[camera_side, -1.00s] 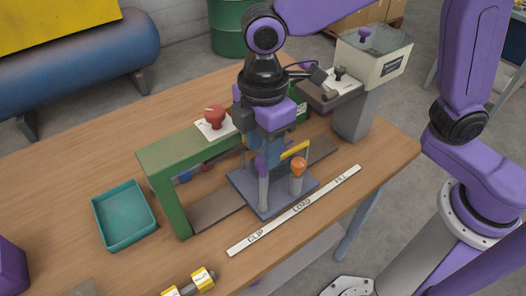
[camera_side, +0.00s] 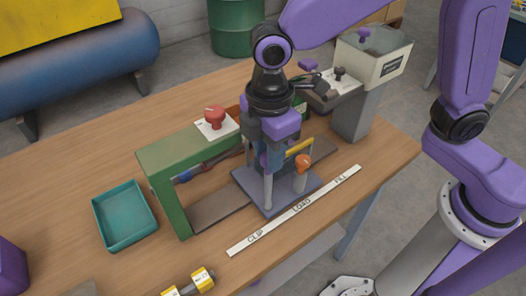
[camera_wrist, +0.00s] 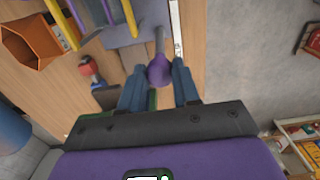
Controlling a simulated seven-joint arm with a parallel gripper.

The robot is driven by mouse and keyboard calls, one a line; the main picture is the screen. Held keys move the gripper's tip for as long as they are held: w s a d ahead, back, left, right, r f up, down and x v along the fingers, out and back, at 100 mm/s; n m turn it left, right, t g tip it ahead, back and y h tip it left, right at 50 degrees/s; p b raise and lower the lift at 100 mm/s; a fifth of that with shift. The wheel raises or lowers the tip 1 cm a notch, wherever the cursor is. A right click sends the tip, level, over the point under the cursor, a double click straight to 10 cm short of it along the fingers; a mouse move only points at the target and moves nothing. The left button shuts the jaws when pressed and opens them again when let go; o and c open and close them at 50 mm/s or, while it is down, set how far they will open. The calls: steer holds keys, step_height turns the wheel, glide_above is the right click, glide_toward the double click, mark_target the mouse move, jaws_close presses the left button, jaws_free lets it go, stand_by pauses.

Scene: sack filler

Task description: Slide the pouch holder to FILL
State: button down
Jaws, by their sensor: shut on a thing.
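The pouch holder (camera_side: 285,199) is a grey sliding plate with upright posts, standing alongside the LOAD part of the white label strip (camera_side: 300,206). FILL is at the strip's far right end. My gripper (camera_side: 268,168) is over the plate, with its fingers around the top of a grey post. The wrist view shows a purple knob (camera_wrist: 159,72) on that post between the two fingers. An orange knob (camera_side: 303,162) tops another post to the right. A yellow bar (camera_side: 299,147) shows behind it. My gripper hides much of the holder's middle.
A green bridge frame (camera_side: 165,180) with a red button (camera_side: 214,117) stands to the left over the dark rail (camera_side: 215,207). A hopper (camera_side: 375,55) on a grey column stands at the right end. A teal tray (camera_side: 124,217) lies at the left.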

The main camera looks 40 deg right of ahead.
steer(key=d, duration=1.2)
steer(key=shift+d, duration=0.15)
steer(key=c, duration=1.1)
jaws_free()
steer(key=shift+d+r, duration=0.1)
steer(key=shift+r, duration=0.1)
step_height(320, 180, up, 17)
